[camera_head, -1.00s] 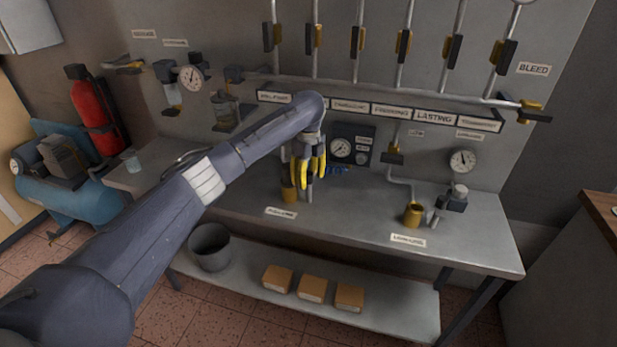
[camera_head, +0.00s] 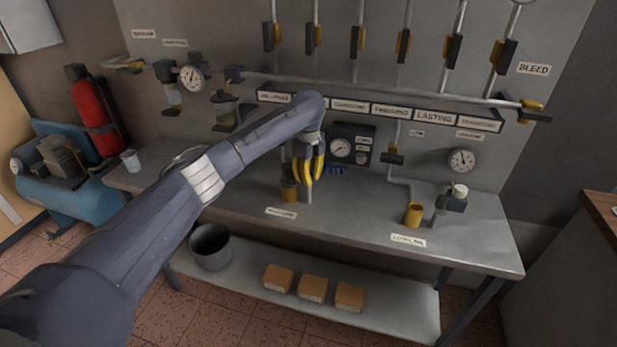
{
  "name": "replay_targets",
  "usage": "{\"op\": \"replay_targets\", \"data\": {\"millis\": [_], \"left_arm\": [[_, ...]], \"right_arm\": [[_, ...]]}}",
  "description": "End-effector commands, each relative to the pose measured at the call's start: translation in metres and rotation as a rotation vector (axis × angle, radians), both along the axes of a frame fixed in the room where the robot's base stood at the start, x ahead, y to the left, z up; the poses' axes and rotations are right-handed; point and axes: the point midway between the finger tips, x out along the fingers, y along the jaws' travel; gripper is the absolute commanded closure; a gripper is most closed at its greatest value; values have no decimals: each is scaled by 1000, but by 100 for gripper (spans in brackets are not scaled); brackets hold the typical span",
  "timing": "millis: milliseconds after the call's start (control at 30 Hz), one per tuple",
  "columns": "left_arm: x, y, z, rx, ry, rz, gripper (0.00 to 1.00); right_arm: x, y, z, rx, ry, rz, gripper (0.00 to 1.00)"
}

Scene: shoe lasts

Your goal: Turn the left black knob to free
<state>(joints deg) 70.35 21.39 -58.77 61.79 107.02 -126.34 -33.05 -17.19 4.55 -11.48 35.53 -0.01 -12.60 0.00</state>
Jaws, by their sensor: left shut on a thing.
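My left gripper (camera_head: 309,182) has yellow fingers pointing down over the left part of the bench, in front of the grey wall panel. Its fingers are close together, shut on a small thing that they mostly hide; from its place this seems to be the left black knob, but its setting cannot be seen. A dark box with a round gauge (camera_head: 341,148) is on the panel right behind the gripper. My right gripper is not in view.
A grey bench (camera_head: 350,215) carries a brass cup (camera_head: 413,214) and a pale-topped fitting (camera_head: 458,199) at the right. Pipes with several valve handles run above. A bin (camera_head: 210,246) and small boxes (camera_head: 312,288) sit on the lower shelf. The bench front is mostly clear.

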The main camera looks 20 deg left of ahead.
Motion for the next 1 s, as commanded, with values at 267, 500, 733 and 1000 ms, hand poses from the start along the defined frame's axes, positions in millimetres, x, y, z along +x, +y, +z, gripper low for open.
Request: {"op": "replay_targets", "data": {"millis": [267, 500, 733, 1000], "left_arm": [[1, 1, 1, 2, -3, 241, 100], [0, 1, 1, 3, -2, 469, 100], [1, 1, 2, 1, -3, 682, 100], [0, 1, 1, 2, -2, 887, 100]], "right_arm": [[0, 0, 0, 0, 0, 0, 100], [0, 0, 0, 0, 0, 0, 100], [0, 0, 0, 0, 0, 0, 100], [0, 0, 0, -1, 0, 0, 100]]}}
